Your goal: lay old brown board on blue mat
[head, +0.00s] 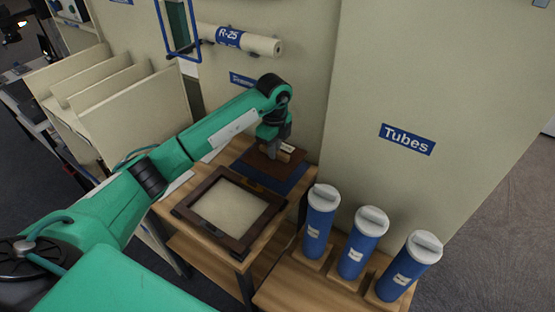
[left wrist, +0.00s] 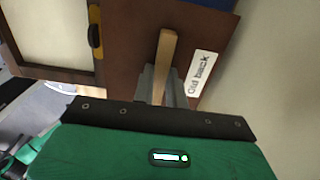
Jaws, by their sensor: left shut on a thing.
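The old brown board (head: 256,159) is over the blue mat (head: 288,182) in the head view, at the back of a small wooden table. I cannot tell whether the board touches the mat. In the left wrist view the board (left wrist: 137,50) carries a white "Old back" label (left wrist: 198,74) and a pale wooden bar (left wrist: 168,48). My left gripper (head: 273,153) is shut on that bar, so it holds the board. A strip of blue shows past the board's edge in the wrist view. My right gripper is not in view.
A dark frame with a pale panel (head: 227,208) lies in front of the mat. A yellow and black item (left wrist: 95,30) sits beside the board. Blue tubes (head: 320,222) stand on the right, below a tall cream panel (head: 430,80). Cream dividers (head: 130,100) stand on the left.

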